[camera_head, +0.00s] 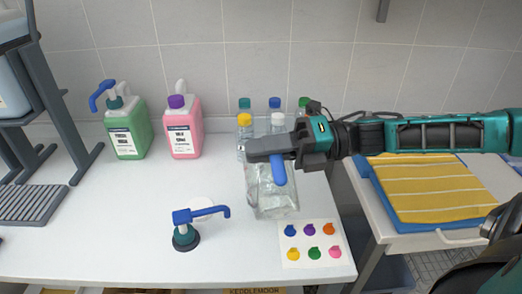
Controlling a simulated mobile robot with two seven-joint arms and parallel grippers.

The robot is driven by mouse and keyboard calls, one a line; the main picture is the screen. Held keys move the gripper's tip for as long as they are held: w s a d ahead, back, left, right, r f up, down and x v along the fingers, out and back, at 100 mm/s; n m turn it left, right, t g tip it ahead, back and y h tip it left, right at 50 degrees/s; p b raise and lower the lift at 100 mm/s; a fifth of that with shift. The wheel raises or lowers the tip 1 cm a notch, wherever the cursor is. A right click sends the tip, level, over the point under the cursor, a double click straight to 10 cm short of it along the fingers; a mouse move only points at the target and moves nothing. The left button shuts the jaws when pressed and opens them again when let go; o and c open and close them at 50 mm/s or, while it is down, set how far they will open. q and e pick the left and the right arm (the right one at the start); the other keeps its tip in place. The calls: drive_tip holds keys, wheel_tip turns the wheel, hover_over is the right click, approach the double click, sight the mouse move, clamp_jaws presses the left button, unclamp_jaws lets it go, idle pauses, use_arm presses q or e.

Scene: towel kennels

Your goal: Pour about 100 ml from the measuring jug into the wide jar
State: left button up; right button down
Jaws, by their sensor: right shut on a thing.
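My right gripper (272,150) reaches in from the right over the table and is shut on the blue handle (279,172) of the measuring jug. The jug (262,200) is a clear vessel below the gripper, and its upper part is hidden by the jaws. Its content and tilt are hard to tell. I cannot make out the wide jar as a separate thing; it may overlap the clear jug or be hidden behind the gripper. My left gripper is not in view.
Bottles with coloured caps (245,120) stand behind the gripper. A green jug (128,135) and a pink jug (183,135) stand at the back left. A blue pump head (187,228) stands in front. A colour-dot card (295,256) lies at the front right.

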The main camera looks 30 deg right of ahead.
sight(266, 188)
drive_tip(key=shift+s+f, duration=0.15)
drive_tip(key=shift+s, duration=0.05)
drive_tip(key=shift+s+a+f+n+p, duration=0.15)
drive_tip(key=shift+s+a+n+p, duration=0.1)
drive_tip(key=shift+n+p, duration=0.35)
drive_tip(key=shift+s+f+p, duration=0.25)
drive_tip(key=shift+p, duration=0.2)
drive_tip(key=shift+s+a+f+n+p, duration=0.15)
drive_tip(key=shift+s+f+n+p, duration=0.15)
drive_tip(key=shift+n, duration=0.2)
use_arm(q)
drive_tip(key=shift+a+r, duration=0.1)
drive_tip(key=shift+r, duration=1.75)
use_arm(e)
drive_tip(key=shift+s+a+f+n, duration=0.15)
drive_tip(key=shift+s+f+n, duration=0.15)
drive_tip(key=shift+f+n, duration=0.35)
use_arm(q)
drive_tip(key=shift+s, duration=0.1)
use_arm(e)
drive_tip(key=shift+f, duration=0.15)
